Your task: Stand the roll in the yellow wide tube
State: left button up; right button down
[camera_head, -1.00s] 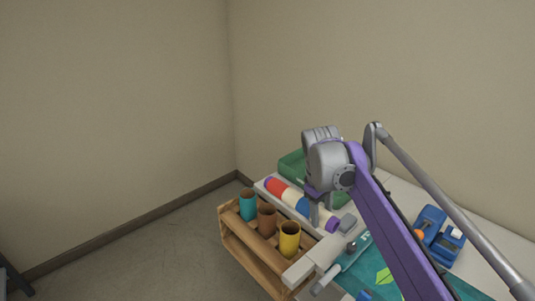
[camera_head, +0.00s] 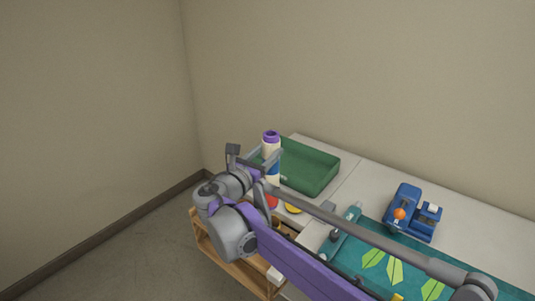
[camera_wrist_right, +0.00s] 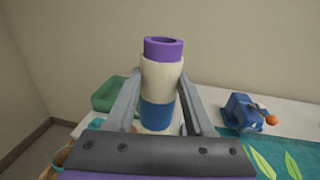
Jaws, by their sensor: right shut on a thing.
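The roll (camera_head: 272,150) is upright, with a purple upper end, a cream band and a blue band below. In the right wrist view the roll (camera_wrist_right: 161,80) stands between the two fingers of my right gripper (camera_wrist_right: 158,112), which is shut on it. A red patch below my arm looks like the roll's lower end. The yellow wide tube cannot be made out for certain; my right arm covers most of the tube rack (camera_head: 235,268). A yellow rounded patch (camera_head: 293,208) shows beside the arm. My left gripper is out of view.
A green tray (camera_head: 312,168) stands behind the roll on the pale table. A blue device with an orange knob (camera_head: 412,212), a teal tool (camera_head: 345,228) and a teal mat with green leaf shapes (camera_head: 460,268) are to the right. A wall closes the back.

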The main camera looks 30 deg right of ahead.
jog(key=b, duration=0.4)
send_over(267, 202)
jog(key=shift+f, duration=3.05)
jog(key=shift+w+d+f+b, duration=0.1)
jog(key=shift+f+b, duration=1.45)
jog(key=shift+f, duration=0.75)
jog(key=shift+f+b, duration=2.25)
jog(key=shift+f, duration=1.4)
pick_arm(q)
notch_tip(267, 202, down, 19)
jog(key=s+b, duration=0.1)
jog(key=b, duration=0.4)
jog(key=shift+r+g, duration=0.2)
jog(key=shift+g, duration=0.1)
pick_arm(e)
notch_tip(267, 202, down, 9)
jog(key=shift+r, duration=0.2)
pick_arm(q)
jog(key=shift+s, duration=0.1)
pick_arm(e)
jog(key=shift+c, duration=1)
grip_release()
jog(key=shift+o, duration=0.2)
jog(key=shift+o, duration=0.8)
